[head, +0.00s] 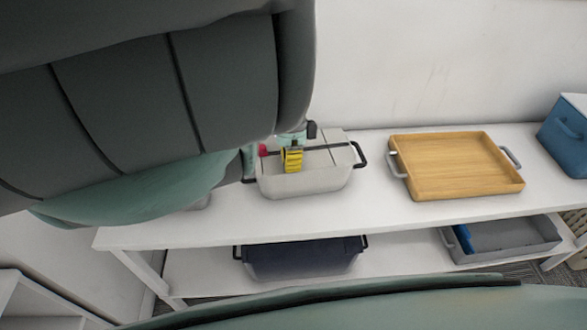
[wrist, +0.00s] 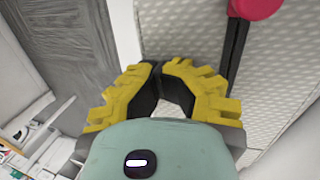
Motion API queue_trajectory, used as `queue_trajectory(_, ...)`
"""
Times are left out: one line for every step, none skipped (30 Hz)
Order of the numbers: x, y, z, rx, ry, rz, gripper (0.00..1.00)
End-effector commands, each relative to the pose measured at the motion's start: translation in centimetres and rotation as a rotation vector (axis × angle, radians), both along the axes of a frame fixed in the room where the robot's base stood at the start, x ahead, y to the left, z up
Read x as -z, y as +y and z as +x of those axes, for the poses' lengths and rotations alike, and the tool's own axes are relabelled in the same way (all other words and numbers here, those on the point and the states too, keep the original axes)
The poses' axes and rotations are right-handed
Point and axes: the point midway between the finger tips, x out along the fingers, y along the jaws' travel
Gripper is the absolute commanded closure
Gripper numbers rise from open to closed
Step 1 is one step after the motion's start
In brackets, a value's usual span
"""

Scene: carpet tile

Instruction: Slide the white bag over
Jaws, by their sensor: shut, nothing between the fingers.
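The white bag (head: 325,182), box-like with black handles at its ends, sits on the top shelf left of the wooden tray. A dark bar with a red round end lies across its top. My gripper (head: 291,170) has yellow ridged fingers and shows in front of the bag's near side in the head view. In the wrist view my gripper (wrist: 160,68) is shut, tips together, with nothing between them. The bag's pale dimpled surface (wrist: 190,35) lies just beyond the tips there. I cannot tell whether the fingers touch it. My arm hides the area left of the bag.
The wooden tray (head: 455,172) with grey handles stands to the right on the white shelf (head: 370,218). A blue box (head: 565,140) is at the far right. A dark bin (head: 300,260) and a grey bin (head: 505,243) are on the lower shelf. A wall is behind.

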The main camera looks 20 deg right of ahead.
Motion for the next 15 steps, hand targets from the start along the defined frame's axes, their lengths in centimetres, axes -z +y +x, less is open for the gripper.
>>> queue_trajectory(0.4,-0.3,0.2,-0.008,-0.004,-0.007,0.69)
queue_trajectory(0.1,-0.3,0.0,-0.010,0.009,-0.002,0.69)
queue_trajectory(-0.2,-0.2,-0.3,-0.012,0.030,0.007,0.69)
queue_trajectory(-0.5,-0.2,-0.5,-0.014,0.044,0.013,0.69)
queue_trajectory(-0.8,-0.2,-0.6,-0.016,0.056,0.016,0.69)
queue_trajectory(-1.1,-0.2,-0.9,-0.019,0.075,0.024,0.69)
queue_trajectory(-1.4,-0.2,-1.1,-0.022,0.088,0.028,0.69)
queue_trajectory(-1.7,-0.3,-1.2,-0.024,0.100,0.033,0.69)
queue_trajectory(-2.0,-0.2,-1.5,-0.026,0.120,0.043,0.69)
queue_trajectory(-2.3,-0.2,-1.7,-0.028,0.135,0.048,0.69)
queue_trajectory(-2.5,-0.2,-1.9,-0.030,0.145,0.053,0.69)
queue_trajectory(-2.9,-0.1,-2.1,-0.033,0.163,0.060,0.69)
queue_trajectory(-3.2,-0.2,-2.3,-0.036,0.176,0.064,0.69)
queue_trajectory(-3.4,-0.1,-2.4,-0.039,0.188,0.069,0.69)
queue_trajectory(-3.7,0.0,-2.6,-0.045,0.209,0.078,0.69)
